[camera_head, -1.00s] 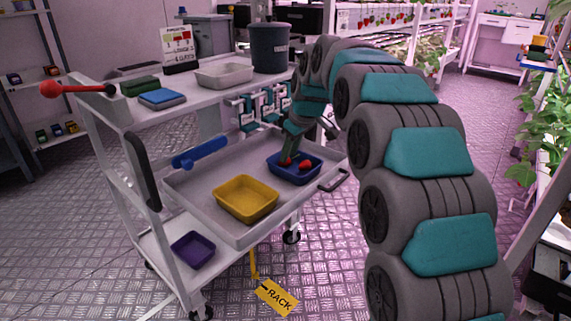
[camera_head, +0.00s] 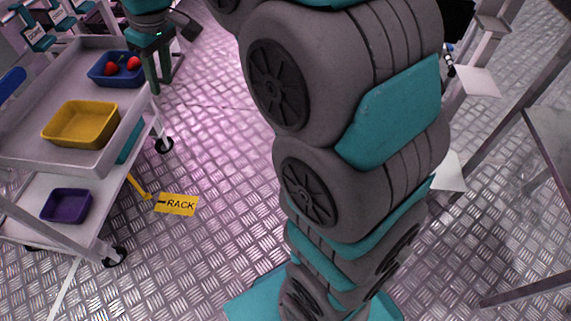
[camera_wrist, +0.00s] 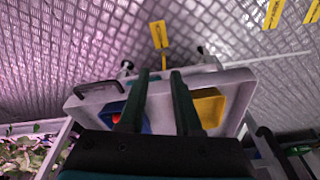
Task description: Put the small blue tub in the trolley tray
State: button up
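The small blue tub (camera_head: 108,75) holds red berries and sits in the grey trolley tray (camera_head: 55,75), near the tray's right edge in the head view. My gripper (camera_head: 160,88) is apart from the tub, just beyond the tray's right edge, with its fingers pointing down. In the wrist view my gripper (camera_wrist: 160,73) has its two fingers spread with nothing between them. There the blue tub (camera_wrist: 112,112) is partly hidden behind the left finger, and the trolley tray (camera_wrist: 236,82) lies beyond the fingers.
A yellow tub (camera_head: 82,125) shares the tray with the blue one. A purple tub (camera_head: 66,205) sits on the trolley's lower shelf. Patterned metal floor (camera_head: 215,160) is clear between the trolley and my arm.

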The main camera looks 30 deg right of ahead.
jog(key=s+d+f+m+g, duration=0.1)
jog(key=s+d+f+m, duration=0.1)
jog(key=s, duration=0.8)
jog(key=s+d+f+m+g+h, duration=0.1)
jog(key=s+d+f, duration=0.3)
jog(key=s, duration=0.7)
jog(key=s+d+f+m+g, duration=0.1)
jog(key=s+d+f+m, duration=0.2)
jog(key=s, duration=0.8)
notch_tip(320, 180, down, 2)
jog(key=shift+s+d+f+m+g+h, duration=0.1)
jog(key=shift+s+d+m+g+h, duration=0.1)
jog(key=shift+s+m+g+h, duration=0.15)
jog(key=shift+w, duration=0.15)
jog(key=shift+c, duration=0.2)
